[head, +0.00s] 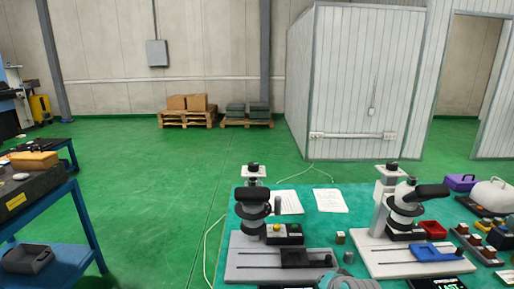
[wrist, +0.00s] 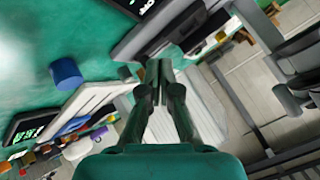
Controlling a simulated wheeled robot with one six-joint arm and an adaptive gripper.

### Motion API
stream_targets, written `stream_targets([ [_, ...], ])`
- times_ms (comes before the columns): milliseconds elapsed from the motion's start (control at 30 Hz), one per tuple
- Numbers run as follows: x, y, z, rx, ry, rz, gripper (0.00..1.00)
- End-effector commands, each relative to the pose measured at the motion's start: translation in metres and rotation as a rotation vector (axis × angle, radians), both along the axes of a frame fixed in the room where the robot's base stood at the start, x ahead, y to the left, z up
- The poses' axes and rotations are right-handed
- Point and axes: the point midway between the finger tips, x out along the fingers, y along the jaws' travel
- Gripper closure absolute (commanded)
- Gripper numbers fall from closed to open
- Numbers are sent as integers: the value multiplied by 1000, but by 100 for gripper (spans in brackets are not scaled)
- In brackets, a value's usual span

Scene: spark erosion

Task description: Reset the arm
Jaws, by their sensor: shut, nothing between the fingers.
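My gripper (wrist: 158,72) is seen in the wrist view with its two fingers together, shut and empty. It points over the green-topped bench (wrist: 30,60), and the picture there is strongly tilted. A blue cylinder (wrist: 66,73) stands on the bench to the left of the fingers. In the head view the gripper cannot be made out clearly; only a grey rounded shape shows at the bottom edge.
The bench (head: 228,226) carries two microscope-like instruments, one at left (head: 252,208) and one at right (head: 404,212). Black displays and small parts crowd its right side. A blue cart (head: 75,205) stands at far left. Green floor (head: 140,170) lies open between them.

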Motion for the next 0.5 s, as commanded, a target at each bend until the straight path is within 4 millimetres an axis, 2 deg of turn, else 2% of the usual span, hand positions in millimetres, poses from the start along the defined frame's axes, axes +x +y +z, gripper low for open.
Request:
stream_targets([
  [267, -32, 1, -42, -35, -32, 23, 100],
  [500, -87, 2, -93, -96, -89, 57, 100],
])
